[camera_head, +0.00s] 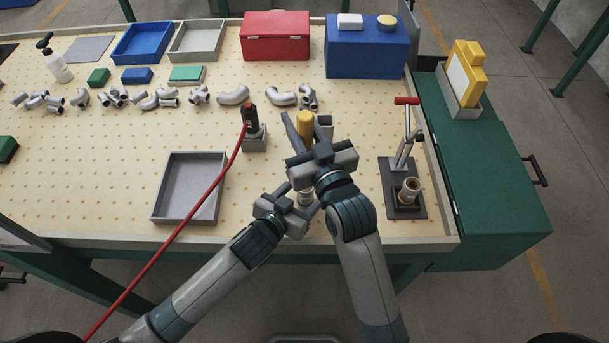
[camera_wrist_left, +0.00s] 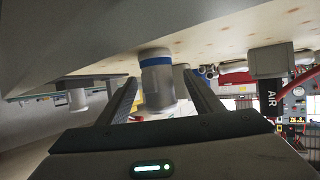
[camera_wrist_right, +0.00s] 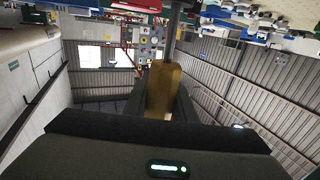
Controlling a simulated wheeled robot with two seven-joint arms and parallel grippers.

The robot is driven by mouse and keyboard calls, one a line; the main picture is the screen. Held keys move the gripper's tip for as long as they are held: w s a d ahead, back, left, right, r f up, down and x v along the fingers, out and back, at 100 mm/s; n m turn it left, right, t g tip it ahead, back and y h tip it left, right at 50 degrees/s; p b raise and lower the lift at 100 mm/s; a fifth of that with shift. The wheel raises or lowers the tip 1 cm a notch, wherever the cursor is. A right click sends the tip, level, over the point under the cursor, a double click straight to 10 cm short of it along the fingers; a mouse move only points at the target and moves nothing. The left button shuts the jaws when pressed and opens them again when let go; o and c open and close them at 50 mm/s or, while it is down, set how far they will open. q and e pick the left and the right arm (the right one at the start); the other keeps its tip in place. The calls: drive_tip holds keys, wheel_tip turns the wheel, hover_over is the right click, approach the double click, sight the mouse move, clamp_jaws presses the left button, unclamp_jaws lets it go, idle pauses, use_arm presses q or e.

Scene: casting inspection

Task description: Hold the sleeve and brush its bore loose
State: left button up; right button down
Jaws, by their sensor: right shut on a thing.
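A pale cylindrical sleeve (camera_head: 305,198) stands upright on the bench near its front edge, partly hidden by my arms. In the left wrist view the sleeve (camera_wrist_left: 157,85) shows a blue band and stands between the spread fingers of my left gripper (camera_wrist_left: 160,88), with gaps on both sides. My right gripper (camera_head: 305,140) is shut on the yellow handle (camera_head: 305,122) of the brush, behind the sleeve. The right wrist view shows the handle (camera_wrist_right: 163,88) with a grey shaft beyond it; the bristles cannot be made out.
A toggle clamp (camera_head: 404,150) with a red handle stands at right. A grey holder (camera_head: 325,122) is behind my right gripper. An air tool (camera_head: 250,118) with a red hose is left of it. An empty grey tray (camera_head: 160,215) lies left. Several pipe fittings (camera_head: 233,95) lie farther back.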

use_arm(q)
drive_tip(key=shift+r, duration=0.15)
drive_tip(key=shift+s, duration=0.15)
drive_tip(key=v, duration=1.1)
drive_tip(key=shift+s+a, duration=0.25)
drive_tip(key=shift+a, duration=0.05)
